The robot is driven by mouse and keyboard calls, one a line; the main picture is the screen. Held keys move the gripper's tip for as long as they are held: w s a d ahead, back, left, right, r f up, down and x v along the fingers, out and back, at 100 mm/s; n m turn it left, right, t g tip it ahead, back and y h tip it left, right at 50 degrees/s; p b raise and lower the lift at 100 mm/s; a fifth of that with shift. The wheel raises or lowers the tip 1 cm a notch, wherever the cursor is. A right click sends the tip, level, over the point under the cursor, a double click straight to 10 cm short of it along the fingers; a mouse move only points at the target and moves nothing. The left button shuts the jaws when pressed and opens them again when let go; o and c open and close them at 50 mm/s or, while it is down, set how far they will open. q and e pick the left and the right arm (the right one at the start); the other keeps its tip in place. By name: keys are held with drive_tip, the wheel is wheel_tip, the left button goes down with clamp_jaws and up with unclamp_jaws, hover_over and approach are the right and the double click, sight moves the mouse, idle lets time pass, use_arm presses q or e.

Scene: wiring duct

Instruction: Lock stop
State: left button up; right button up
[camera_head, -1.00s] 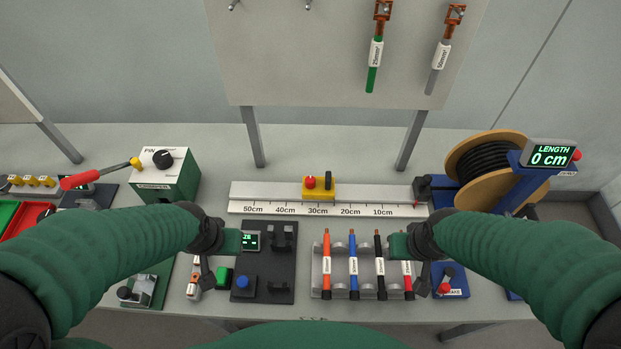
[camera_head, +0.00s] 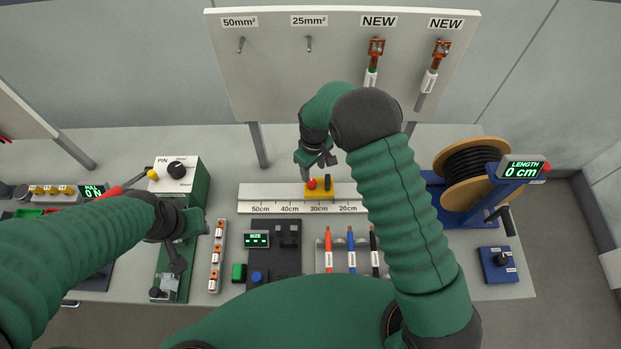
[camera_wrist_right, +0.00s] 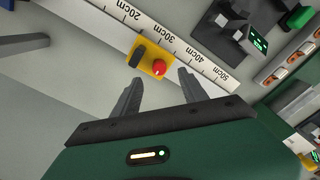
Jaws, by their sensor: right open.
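The stop is a yellow block (camera_head: 319,188) with a red knob and a black lever, on the white ruler rail (camera_head: 252,200) near the 30cm mark. Its black lever (camera_head: 327,182) stands upright. My right gripper (camera_head: 318,160) is just behind and above the stop, open and empty. In the right wrist view, the open fingers (camera_wrist_right: 158,82) point toward the yellow block (camera_wrist_right: 148,57), with the red knob (camera_wrist_right: 159,67) just beyond the gap between the tips. Touching is not seen. My left gripper (camera_head: 180,250) hangs over the left of the table; its finger gap is unclear.
The cable spool (camera_head: 473,172) with its LENGTH display stands right of the rail. The PIN box (camera_head: 170,180) is at left. In front lie the black SIZE fixture (camera_head: 275,255) and a rack of colored cables (camera_head: 350,258). A hanging board (camera_head: 300,70) rises behind.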

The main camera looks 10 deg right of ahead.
sight(311, 181)
drive_tip(key=f, duration=0.2)
drive_tip(key=w+f+p, duration=0.1)
drive_tip(key=f, duration=0.4)
drive_tip(key=shift+w+d+f+p, duration=0.3)
drive_tip(key=shift+w+p, duration=0.1)
drive_tip(key=shift+a+f, duration=0.2)
drive_tip(key=shift+f, duration=0.35)
drive_tip(key=shift+a+f, duration=0.2)
drive_tip(key=shift+f, duration=0.35)
drive_tip(key=shift+s+a+f, duration=0.1)
drive_tip(key=shift+s+a, duration=0.05)
drive_tip(key=shift+a, duration=0.05)
drive_tip(key=shift+s+a, duration=0.15)
drive_tip(key=shift+s, duration=0.15)
drive_tip(key=shift+w+d+f, duration=0.1)
drive_tip(key=shift+w+d, duration=0.2)
drive_tip(key=shift+d, duration=0.25)
drive_tip(key=c, duration=0.8)
clamp_jaws()
use_arm(q)
drive_tip(key=shift+w+r, duration=0.9)
drive_tip(key=shift+r, duration=0.25)
use_arm(e)
drive_tip(key=shift+a, duration=0.2)
